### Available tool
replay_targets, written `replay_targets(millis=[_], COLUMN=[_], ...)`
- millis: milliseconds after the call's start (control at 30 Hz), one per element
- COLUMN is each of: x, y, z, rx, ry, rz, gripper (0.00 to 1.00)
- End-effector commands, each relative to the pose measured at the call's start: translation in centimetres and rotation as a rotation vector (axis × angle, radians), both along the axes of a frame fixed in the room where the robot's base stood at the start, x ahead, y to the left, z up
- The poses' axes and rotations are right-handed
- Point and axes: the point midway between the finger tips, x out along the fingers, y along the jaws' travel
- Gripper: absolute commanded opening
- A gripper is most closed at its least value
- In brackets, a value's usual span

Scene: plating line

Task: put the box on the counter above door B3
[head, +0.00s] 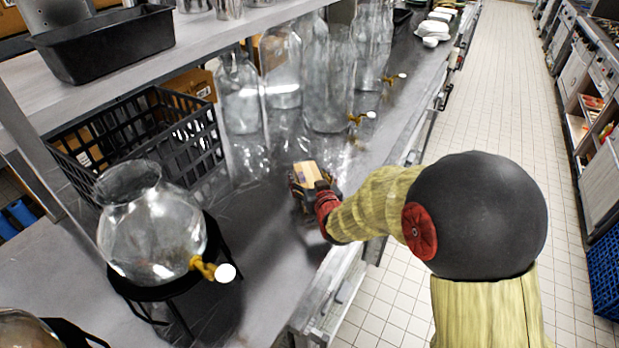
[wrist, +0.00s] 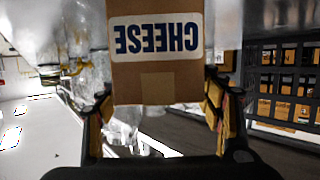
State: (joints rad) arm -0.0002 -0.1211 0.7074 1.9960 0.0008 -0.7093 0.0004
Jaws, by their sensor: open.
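A brown cardboard box (wrist: 157,75) marked CHEESE, with the print upside down, fills the upper middle of the wrist view. In the head view the box (head: 308,171) is small, at the metal counter (head: 262,215), partly hidden by my gripper. My gripper (head: 314,184) is open at the box. In the wrist view its fingers (wrist: 163,112) stand on either side of the box's near end, with no clear contact. I cannot tell whether the box rests fully on the counter. No B3 door label is readable.
A glass dispenser (head: 155,228) on a black stand is at the left, near a black crate (head: 150,140). Tall glass jars (head: 328,85) with taps stand behind the box. A shelf (head: 115,70) overhangs the back. A tiled aisle (head: 490,90) lies to the right.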

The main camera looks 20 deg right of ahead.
Motion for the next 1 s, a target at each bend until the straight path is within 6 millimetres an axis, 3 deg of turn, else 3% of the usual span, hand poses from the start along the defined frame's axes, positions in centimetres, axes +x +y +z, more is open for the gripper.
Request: replay_targets(millis=[400, 1000], x=[0.0, -9.9], y=[0.0, 0.0], z=[0.5, 3.6], rx=[0.0, 0.0], ry=[0.0, -0.001], rz=[0.0, 0.0], gripper=[0.69, 0.69])
